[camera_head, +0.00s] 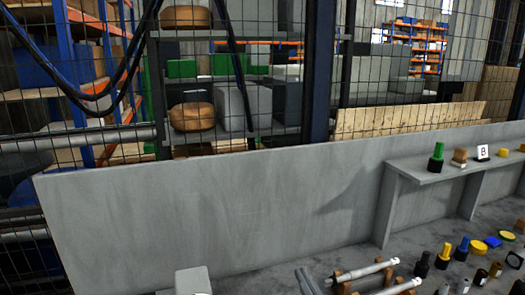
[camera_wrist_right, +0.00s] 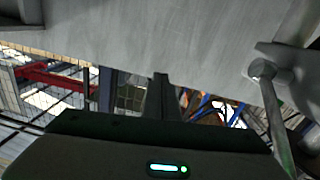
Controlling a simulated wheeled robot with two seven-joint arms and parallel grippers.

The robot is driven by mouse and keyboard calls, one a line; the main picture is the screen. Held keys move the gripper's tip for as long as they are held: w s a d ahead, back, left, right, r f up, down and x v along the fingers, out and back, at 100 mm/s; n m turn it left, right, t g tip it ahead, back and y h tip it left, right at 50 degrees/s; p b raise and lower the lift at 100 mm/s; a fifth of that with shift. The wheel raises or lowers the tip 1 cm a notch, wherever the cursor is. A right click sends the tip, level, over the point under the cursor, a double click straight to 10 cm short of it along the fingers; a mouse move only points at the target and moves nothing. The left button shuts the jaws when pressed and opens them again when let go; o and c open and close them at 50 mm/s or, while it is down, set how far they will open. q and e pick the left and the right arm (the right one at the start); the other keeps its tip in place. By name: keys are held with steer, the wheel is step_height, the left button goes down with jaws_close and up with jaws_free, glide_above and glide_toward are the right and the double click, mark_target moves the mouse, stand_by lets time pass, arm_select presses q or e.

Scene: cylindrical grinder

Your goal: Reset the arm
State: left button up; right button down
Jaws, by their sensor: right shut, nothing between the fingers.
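My right gripper (camera_head: 308,282) shows at the bottom edge of the head view, left of the shafts on the rack. Its narrow grey fingers are together and hold nothing. In the right wrist view the fingers (camera_wrist_right: 161,97) point away as one dark bar above the dark gripper body, touching nothing that I can see. My left gripper is not in view. Most of both arms is outside the head view.
Two metal shafts (camera_head: 368,270) lie on a brown rack right of my right gripper. Several small parts, such as a yellow disc (camera_head: 478,247), stand on the grey table at right. A grey shelf (camera_head: 430,171) and a tall grey panel (camera_head: 200,215) stand behind.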

steer(key=s+d+f+g+h, duration=0.1)
steer(key=s+d+f+g, duration=0.2)
steer(key=s+f, duration=0.3)
steer(key=s+d+f+m+g+h, duration=0.1)
steer(key=s+d+f+g, duration=0.2)
steer(key=s+f, duration=0.4)
steer(key=s+d+f+m+g+h, duration=0.1)
steer(key=s+d+f+g, duration=0.3)
steer(key=f, duration=0.9)
steer(key=shift+s+d+f+h, duration=0.2)
steer(key=shift+s+h, duration=0.05)
steer(key=shift+s, duration=0.5)
steer(key=shift+s+d+f+h, duration=0.15)
steer(key=shift+s+h, duration=0.1)
steer(key=shift+s, duration=0.5)
steer(key=s+d+f+g, duration=0.3)
steer(key=s+f+g, duration=0.15)
steer(key=s, duration=0.65)
step_height(320, 180, down, 32)
steer(key=s+b, duration=0.1)
steer(key=b, duration=0.2)
steer(key=s+d+f+g+b, duration=0.2)
steer(key=s+f, duration=1.6)
steer(key=f, duration=0.1)
steer(key=shift+d+f+h+b, duration=0.3)
steer(key=shift+d+f+b, duration=0.05)
steer(key=shift+d+f, duration=0.05)
steer(key=shift+s, duration=0.1)
